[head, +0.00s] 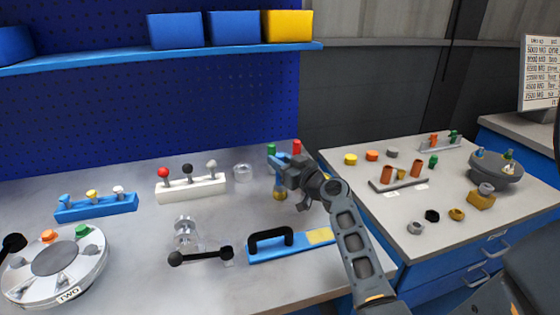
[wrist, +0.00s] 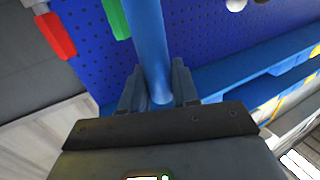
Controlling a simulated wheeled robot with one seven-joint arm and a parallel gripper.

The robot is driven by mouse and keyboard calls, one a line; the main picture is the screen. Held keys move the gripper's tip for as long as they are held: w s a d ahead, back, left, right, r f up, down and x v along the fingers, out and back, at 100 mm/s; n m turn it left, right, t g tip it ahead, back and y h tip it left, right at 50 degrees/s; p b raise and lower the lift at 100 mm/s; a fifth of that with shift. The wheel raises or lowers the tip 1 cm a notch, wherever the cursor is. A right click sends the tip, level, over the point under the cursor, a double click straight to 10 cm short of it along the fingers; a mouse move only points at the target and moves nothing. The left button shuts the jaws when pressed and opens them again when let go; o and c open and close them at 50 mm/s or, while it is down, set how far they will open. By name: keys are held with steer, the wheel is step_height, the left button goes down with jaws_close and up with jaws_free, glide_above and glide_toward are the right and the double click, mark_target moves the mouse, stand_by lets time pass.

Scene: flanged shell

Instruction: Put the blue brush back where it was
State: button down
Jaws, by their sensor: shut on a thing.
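The blue brush shows as a smooth blue shaft (wrist: 148,45) between the two fingers of my gripper (wrist: 158,92) in the wrist view. In the head view, my gripper (head: 276,163) is near the back of the left bench, in front of the blue pegboard. A blue length of the brush (head: 278,184) shows just below the fingers, with a yellowish-brown end near the bench top. The gripper is shut on the shaft. Whether the lower end touches the bench or a holder is hard to tell.
A green handle (head: 271,149) and a red handle (head: 297,146) stand close behind my gripper. A white block with knobs (head: 190,190) and a clear ring (head: 243,172) are to the left. A blue plate with a black handle (head: 290,246) lies in front.

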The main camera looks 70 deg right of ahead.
steer(key=shift+f, duration=0.1)
steer(key=c, duration=0.8)
jaws_free()
steer(key=shift+c, duration=0.2)
steer(key=shift+r, duration=0.2)
steer(key=shift+s+a+f, duration=0.15)
steer(key=shift+s, duration=0.1)
steer(key=b+v, duration=0.3)
steer(key=v, duration=0.8)
steer(key=shift+s, duration=0.2)
steer(key=shift+a, duration=0.15)
